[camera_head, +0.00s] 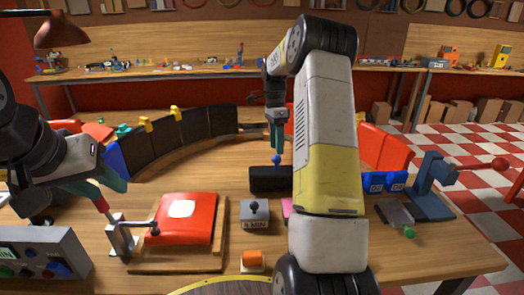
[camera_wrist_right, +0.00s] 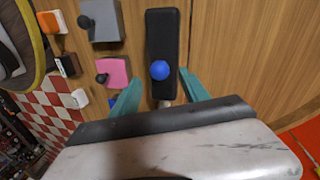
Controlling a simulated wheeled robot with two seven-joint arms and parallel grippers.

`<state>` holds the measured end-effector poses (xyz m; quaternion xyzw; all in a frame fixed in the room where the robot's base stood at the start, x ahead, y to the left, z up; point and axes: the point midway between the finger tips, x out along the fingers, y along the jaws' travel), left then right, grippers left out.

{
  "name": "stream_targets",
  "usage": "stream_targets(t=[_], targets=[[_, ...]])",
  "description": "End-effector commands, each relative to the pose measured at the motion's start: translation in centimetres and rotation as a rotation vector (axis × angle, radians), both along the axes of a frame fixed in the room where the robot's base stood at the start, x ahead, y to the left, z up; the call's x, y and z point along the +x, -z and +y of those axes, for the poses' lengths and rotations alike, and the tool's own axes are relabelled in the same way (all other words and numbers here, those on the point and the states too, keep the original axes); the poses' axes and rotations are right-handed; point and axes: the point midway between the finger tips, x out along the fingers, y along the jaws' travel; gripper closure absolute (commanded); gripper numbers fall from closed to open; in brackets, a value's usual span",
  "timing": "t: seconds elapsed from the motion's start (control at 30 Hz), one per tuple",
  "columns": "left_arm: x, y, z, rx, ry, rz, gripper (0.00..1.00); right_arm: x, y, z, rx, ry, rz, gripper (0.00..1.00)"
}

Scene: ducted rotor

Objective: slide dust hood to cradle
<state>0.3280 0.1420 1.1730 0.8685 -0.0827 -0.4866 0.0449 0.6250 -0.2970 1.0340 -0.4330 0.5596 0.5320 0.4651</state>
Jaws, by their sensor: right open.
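A black block (camera_head: 262,180) with a blue ball knob (camera_head: 277,159) stands at the table's middle; I cannot tell if it is the dust hood. In the right wrist view the block (camera_wrist_right: 162,35) and knob (camera_wrist_right: 160,70) lie between the spread fingers. My right gripper (camera_head: 276,150) is open, just above the knob, without a visible grip. My left gripper (camera_head: 100,195) is at the red handle of a metal toggle clamp (camera_head: 122,240); its grip is unclear. A red cover (camera_head: 185,222) with a white patch sits on a wooden board (camera_head: 222,255). I cannot identify the cradle for certain.
A grey box with a lever (camera_head: 255,213), an orange button (camera_head: 252,258) and a control panel (camera_head: 40,255) stand near the front. Dark curved panels (camera_head: 185,135) arc behind. A blue stand (camera_head: 432,185) is at right. My right arm hides part of the table.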

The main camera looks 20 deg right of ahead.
Motion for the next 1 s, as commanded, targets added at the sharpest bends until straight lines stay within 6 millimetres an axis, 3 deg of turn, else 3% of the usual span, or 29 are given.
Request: stream_targets(t=[0.23, 0.6, 0.87, 0.9, 1.0], targets=[[0.0, 0.0, 0.0, 0.000, 0.000, 0.000, 0.64, -0.7, 3.4, 0.1, 0.001, -0.002, 0.001, 0.47], [0.0, 0.0, 0.0, 0.000, 0.000, 0.000, 0.64, -0.8, 4.1, 0.1, 0.001, -0.003, -0.001, 0.47], [0.0, 0.0, 0.0, 0.000, 0.000, 0.000, 0.64, -0.8, 4.1, 0.1, 0.001, -0.003, -0.001, 0.96], [0.0, 0.0, 0.0, 0.000, 0.000, 0.000, 0.64, -0.8, 4.1, 0.1, 0.001, -0.003, -0.001, 1.00], [0.0, 0.0, 0.0, 0.000, 0.000, 0.000, 0.64, -0.8, 4.1, 0.1, 0.001, -0.003, -0.001, 1.00]])
